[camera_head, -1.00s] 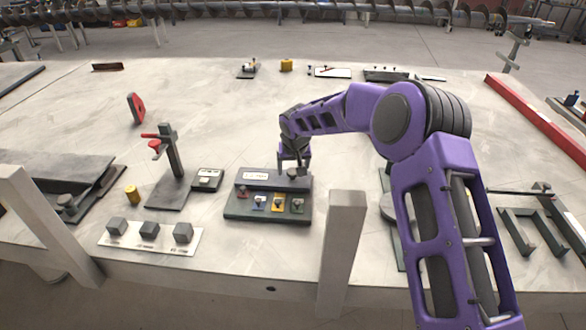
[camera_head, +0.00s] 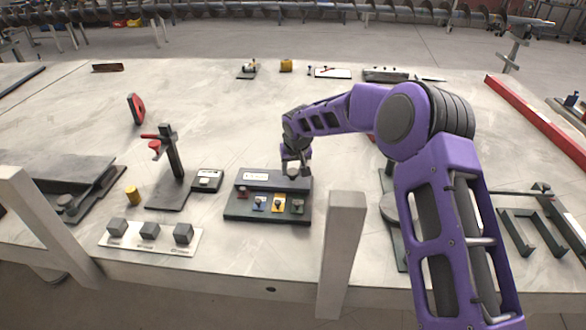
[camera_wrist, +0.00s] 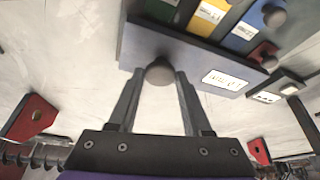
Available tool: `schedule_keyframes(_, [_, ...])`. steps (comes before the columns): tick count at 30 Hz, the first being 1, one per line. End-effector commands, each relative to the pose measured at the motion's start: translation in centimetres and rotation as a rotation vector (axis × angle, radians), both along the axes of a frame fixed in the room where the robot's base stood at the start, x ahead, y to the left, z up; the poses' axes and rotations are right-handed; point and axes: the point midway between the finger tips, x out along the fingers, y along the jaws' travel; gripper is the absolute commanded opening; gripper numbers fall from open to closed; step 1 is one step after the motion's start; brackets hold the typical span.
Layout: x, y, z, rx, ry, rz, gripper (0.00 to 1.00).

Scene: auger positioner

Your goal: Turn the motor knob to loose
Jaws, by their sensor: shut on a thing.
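The control box (camera_head: 232,211) sits near the front of the table, with a raised back ledge. A round grey knob (camera_wrist: 160,72) stands at one end of this ledge, away from a white label (camera_wrist: 224,81). My gripper (camera_wrist: 159,78) is shut on this knob, one finger on each side. In the head view my gripper (camera_head: 294,171) comes down onto the right end of the ledge and partly hides the knob. The label's words are too small to read.
Small knobs on coloured plates, including a yellow one (camera_head: 279,205), line the box's front. A small labelled box (camera_head: 207,181) and a dark stand with a red lever (camera_head: 157,135) are to its left. A grey post (camera_head: 342,245) rises in front at right.

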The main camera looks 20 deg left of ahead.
Motion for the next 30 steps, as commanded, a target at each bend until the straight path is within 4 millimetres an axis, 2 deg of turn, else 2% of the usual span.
schedule_keyframes(18, [0.22, -0.31, 0.03, 0.002, 0.002, 0.388, 0.0])
schedule_keyframes(30, [0.25, -0.31, 0.02, 0.0, 0.001, 0.475, 0.0])
